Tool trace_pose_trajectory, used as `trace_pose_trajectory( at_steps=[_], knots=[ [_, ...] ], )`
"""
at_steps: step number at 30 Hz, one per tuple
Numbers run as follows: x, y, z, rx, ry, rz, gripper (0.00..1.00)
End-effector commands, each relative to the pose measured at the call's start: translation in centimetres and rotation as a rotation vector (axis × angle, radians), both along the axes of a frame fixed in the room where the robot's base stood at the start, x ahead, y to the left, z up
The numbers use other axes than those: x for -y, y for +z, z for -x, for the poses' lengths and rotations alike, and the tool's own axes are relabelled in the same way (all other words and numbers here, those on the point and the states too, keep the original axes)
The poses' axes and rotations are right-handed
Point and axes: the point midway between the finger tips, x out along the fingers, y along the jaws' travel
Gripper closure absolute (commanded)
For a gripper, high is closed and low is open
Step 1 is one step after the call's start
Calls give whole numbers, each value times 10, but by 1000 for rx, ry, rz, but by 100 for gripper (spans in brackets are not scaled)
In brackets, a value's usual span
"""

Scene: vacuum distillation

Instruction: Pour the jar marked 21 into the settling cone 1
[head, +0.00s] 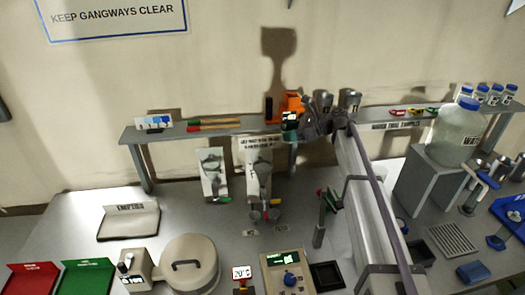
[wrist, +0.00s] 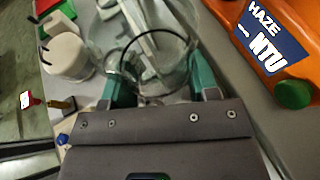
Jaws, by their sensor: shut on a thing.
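My gripper (wrist: 160,72) has its two teal fingers on either side of a clear glass vessel (wrist: 146,28) with a round rim, and is shut on it. No number shows on the vessel, so I cannot tell if it is the jar marked 21. In the head view my gripper (head: 316,124) is at the raised shelf, just right of the orange meter; the held vessel is hard to make out there. Two cone-shaped vessels stand before white boards, a left one (head: 213,168) and a right one (head: 260,168). I cannot read which is cone 1.
The orange haze meter (head: 291,104) is close beside my gripper, also in the wrist view (wrist: 275,40). A metal cup (head: 350,98) stands on the shelf (head: 385,118). A large bottle (head: 456,135) stands on a grey stand at right. A round lidded device (head: 188,265) is in front.

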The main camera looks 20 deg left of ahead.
Motion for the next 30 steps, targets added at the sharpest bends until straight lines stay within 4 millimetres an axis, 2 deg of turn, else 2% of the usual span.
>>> trace_pose_trajectory(
  at_steps=[30],
  knots=[
    [71, 19, 134, 0, 0, 0, 75]
  ],
)
